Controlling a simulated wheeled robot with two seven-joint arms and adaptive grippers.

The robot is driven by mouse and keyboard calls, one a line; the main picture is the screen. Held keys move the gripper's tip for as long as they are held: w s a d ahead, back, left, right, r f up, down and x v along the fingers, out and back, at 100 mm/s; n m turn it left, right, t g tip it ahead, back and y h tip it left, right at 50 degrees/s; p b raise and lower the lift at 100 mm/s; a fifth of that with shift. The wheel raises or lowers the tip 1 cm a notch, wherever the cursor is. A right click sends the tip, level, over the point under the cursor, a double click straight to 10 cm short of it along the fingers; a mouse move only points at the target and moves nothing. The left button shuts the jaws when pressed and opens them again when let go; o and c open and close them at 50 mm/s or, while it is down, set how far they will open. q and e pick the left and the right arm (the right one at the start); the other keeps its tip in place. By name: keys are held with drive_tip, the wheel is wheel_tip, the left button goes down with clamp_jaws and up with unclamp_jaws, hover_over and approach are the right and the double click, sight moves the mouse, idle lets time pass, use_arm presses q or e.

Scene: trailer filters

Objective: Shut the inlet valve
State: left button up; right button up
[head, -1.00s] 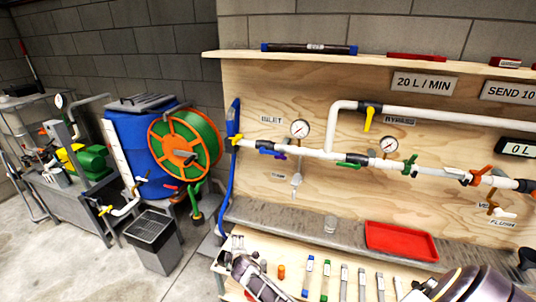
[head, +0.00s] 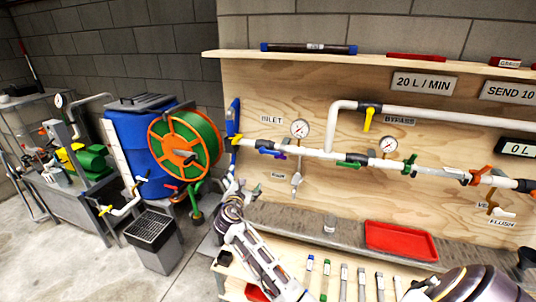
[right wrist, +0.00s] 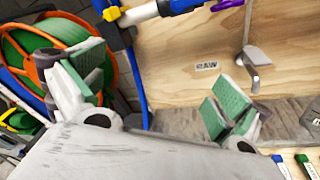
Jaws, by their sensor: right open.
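The inlet valve (head: 267,147) sits on the white pipe under the INLET label, left of the round gauge. It has a blue body and a blue-purple lever (head: 279,155) that seems to lie roughly along the pipe. Part of the valve shows at the top edge of the right wrist view (right wrist: 182,4). My right gripper (head: 235,184) is below and left of it, in front of the blue hose. Its green-padded fingers (right wrist: 158,92) are wide apart with nothing between them. My left gripper is not in view.
A yellow-handled fitting (head: 236,140) joins the blue hose (head: 232,120) at the pipe's left end. A drop pipe (head: 296,180) hangs below the gauge (head: 300,129). The orange-green reel (head: 185,147) stands left of my gripper. A red tray (head: 400,241) lies on the ledge.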

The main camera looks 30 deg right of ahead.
sight(269, 151)
drive_tip(key=s+d+r+n+g+h, duration=0.2)
drive_tip(key=s+d+r+n+h, duration=0.1)
drive_tip(key=s+r+n, duration=0.1)
drive_tip(key=shift+d+r+n+h, duration=0.25)
drive_tip(key=shift+r+n+h, duration=0.05)
drive_tip(key=shift+r, duration=0.35)
drive_tip(key=shift+p+x, duration=0.55)
drive_tip(key=shift+x, duration=6.3)
drive_tip(key=c, duration=1.5)
